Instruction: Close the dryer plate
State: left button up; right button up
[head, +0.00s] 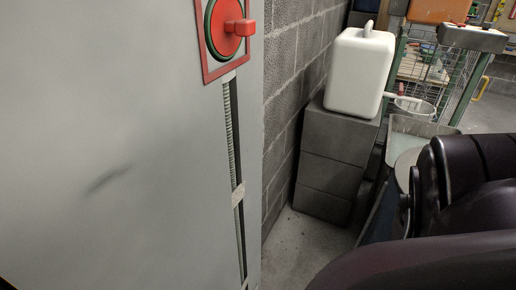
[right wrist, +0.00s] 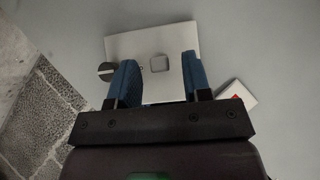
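I cannot tell for sure which part is the dryer plate. In the right wrist view, a light grey rectangular plate (right wrist: 150,42) with a small square piece (right wrist: 159,63) lies on a larger grey surface. My right gripper (right wrist: 160,62) has two blue fingers spread apart in front of this plate, with nothing held between them. The fingers overlap the plate in the picture; I cannot tell whether they touch it. A dark round knob (right wrist: 105,72) sits at the plate's left edge. My left gripper is not in view.
In the head view, a large grey panel (head: 110,150) carries a red rotary switch (head: 232,28) with a ribbed conduit (head: 230,130) below. A white canister (head: 360,70) stands on dark grey blocks (head: 335,160) by the wall. Some floor (head: 305,240) is clear.

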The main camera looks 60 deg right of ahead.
grip_shut()
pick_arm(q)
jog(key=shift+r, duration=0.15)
pick_arm(e)
jog(key=shift+r, duration=0.1)
